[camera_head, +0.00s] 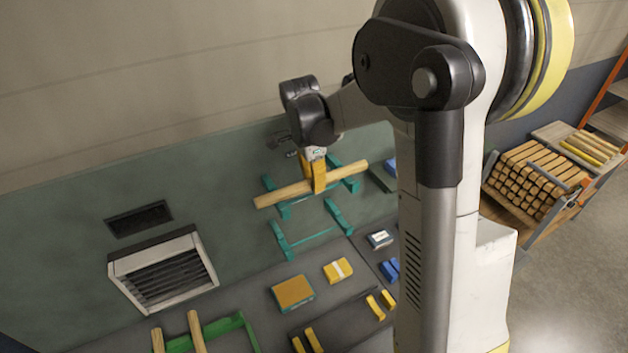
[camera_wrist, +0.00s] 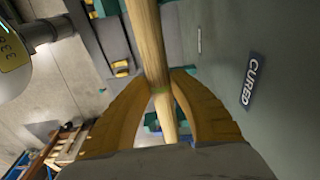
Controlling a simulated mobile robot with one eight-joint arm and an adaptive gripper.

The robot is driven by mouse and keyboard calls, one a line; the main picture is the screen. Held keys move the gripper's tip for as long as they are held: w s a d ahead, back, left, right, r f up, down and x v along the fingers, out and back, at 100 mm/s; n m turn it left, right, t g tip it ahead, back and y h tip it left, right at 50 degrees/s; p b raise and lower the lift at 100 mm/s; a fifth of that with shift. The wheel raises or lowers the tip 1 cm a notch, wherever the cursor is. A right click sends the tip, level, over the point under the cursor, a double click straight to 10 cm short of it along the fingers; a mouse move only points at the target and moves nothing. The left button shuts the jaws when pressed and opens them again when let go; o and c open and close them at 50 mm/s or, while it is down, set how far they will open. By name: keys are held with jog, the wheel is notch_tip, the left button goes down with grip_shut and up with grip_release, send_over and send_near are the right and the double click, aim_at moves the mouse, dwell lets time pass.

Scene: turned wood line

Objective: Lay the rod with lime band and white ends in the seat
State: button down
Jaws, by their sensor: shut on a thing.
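My gripper (camera_head: 319,180) has yellow fingers shut on the middle of a pale wooden rod (camera_head: 285,194). In the wrist view the rod (camera_wrist: 147,40) runs between the fingers (camera_wrist: 160,92), with a narrow greenish band at the grip. The colour of its ends cannot be made out. In the head view the rod lies across a teal cradle (camera_head: 284,211) with two supports; I cannot tell whether it touches them or hangs just above. A second teal cradle (camera_head: 281,241) stands nearer and looks empty. Which cradle is the seat is not marked legibly.
A green stand with rods (camera_head: 238,322) is at the lower left. A slatted box (camera_head: 165,270) stands left. An orange-topped block (camera_head: 293,292) and a yellow block (camera_head: 338,270) lie in front. A crate of rods (camera_head: 530,180) is right. A CURED sign (camera_wrist: 251,80) shows in the wrist view.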

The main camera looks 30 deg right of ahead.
jog(key=c, duration=1.2)
grip_release()
jog(key=shift+r, duration=0.1)
notch_tip(320, 180, up, 12)
jog(key=a, duration=0.2)
jog(key=s+a+f+n+t+y, duration=0.1)
jog(key=s+a+n+t, duration=0.25)
jog(key=s+n, duration=0.55)
jog(key=s+a+f+n+t, duration=0.1)
jog(key=s+a+n+t, duration=0.3)
jog(key=s+n, duration=0.5)
notch_tip(320, 180, down, 36)
jog(key=a+b, duration=0.1)
jog(key=b, duration=3.5)
jog(key=shift+s+a, duration=0.3)
jog(key=shift+s, duration=0.15)
jog(key=shift+r, duration=0.1)
